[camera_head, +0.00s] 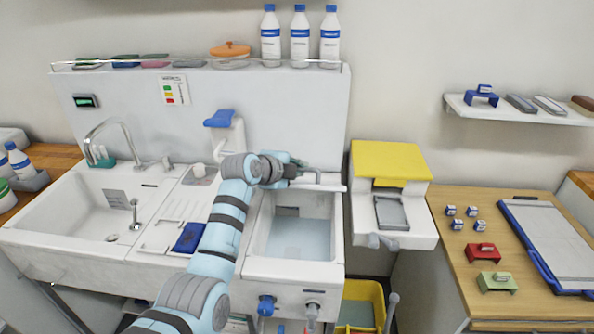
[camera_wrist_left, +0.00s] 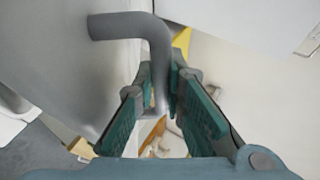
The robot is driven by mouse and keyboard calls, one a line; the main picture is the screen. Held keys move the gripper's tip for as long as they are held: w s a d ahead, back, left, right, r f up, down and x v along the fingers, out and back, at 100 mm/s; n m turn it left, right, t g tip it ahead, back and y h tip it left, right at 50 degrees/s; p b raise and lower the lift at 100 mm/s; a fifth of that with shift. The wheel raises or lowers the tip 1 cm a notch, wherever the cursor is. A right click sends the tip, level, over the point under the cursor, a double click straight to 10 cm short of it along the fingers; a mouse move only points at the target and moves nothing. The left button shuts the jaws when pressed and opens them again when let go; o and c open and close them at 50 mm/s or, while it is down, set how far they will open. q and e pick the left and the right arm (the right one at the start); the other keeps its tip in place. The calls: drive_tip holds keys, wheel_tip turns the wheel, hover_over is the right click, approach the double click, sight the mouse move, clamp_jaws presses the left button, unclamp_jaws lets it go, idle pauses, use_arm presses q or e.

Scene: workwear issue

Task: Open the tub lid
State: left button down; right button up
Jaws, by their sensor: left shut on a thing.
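The white tub (camera_head: 247,262) stands in the middle of the head view with its top open and bluish water inside. Its lid (camera_head: 328,188) shows as a thin pale edge at the back of the tub, raised off the opening. My left gripper (camera_head: 301,170) is at this lid. In the left wrist view, a grey bent handle (camera_wrist_left: 128,25) comes out from a grey panel, seemingly the lid (camera_wrist_left: 60,65). The left gripper's fingers (camera_wrist_left: 160,95) are shut on the handle. My right gripper is not in view.
A sink (camera_head: 75,225) lies left of the tub. A yellow-topped unit (camera_head: 390,160) stands close on the right. A wooden table (camera_head: 455,255) with small blocks is farther right. Bottles (camera_head: 300,40) stand on the ledge above the back panel.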

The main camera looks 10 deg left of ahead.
use_arm(q)
drive_tip(key=c, duration=1.9)
unclamp_jaws()
drive_tip(key=v, duration=1.2)
drive_tip(key=shift+w, duration=0.1)
